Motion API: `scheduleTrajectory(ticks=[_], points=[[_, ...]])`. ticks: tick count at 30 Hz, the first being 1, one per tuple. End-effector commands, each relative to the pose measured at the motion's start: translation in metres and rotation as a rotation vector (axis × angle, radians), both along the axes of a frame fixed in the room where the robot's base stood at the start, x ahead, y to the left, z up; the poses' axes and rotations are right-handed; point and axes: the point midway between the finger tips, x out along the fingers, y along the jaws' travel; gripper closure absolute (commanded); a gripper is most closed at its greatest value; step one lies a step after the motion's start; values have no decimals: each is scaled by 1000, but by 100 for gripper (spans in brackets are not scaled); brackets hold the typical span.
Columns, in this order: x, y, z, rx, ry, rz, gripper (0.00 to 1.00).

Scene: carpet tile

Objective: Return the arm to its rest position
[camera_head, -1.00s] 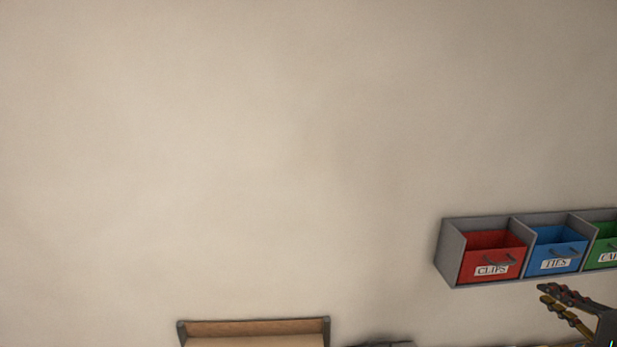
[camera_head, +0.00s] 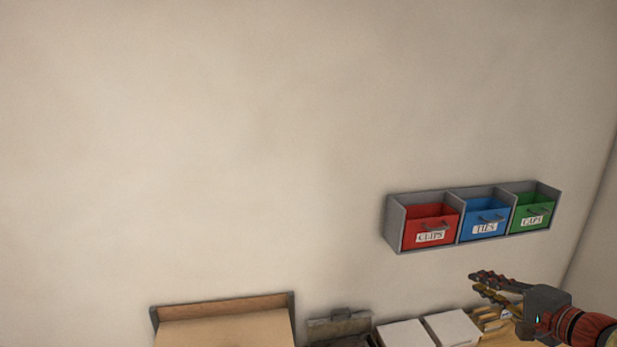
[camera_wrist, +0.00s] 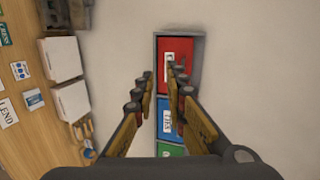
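My gripper (camera_head: 476,281) is at the lower right of the head view, its fingers pointing left, below the wall bins and above the bench. In the wrist view its two fingers (camera_wrist: 162,75) stand apart with a gap between them. Nothing shows held in the gap; the red and blue bins are seen beyond it. Part of my arm runs off the right edge of the head view.
A grey wall rack (camera_head: 395,225) holds a red CLIPS bin (camera_head: 430,224), a blue TIES bin (camera_head: 485,220) and a green CAPS bin (camera_head: 533,213). Below are a wooden board (camera_head: 225,330), a grey case (camera_head: 340,326) and white boxes (camera_head: 405,335). The upper-left wall is bare.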

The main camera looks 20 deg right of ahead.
Motion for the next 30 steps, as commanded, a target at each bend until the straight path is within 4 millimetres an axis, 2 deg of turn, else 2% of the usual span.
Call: scheduleTrajectory(ticks=[8, 11, 14, 18, 21, 24, 30], points=[[21, 73, -34, -44, 109, 161, 87], [26, 112, -53, -76, 170, 248, 87], [26, 162, -79, -129, 250, 358, 87], [12, 232, -122, -240, 376, 527, 87], [-5, 272, -150, -338, 456, 632, 87], [-26, 304, -177, -450, 525, 729, 87], [-67, 342, -225, -711, 621, 880, 87]])
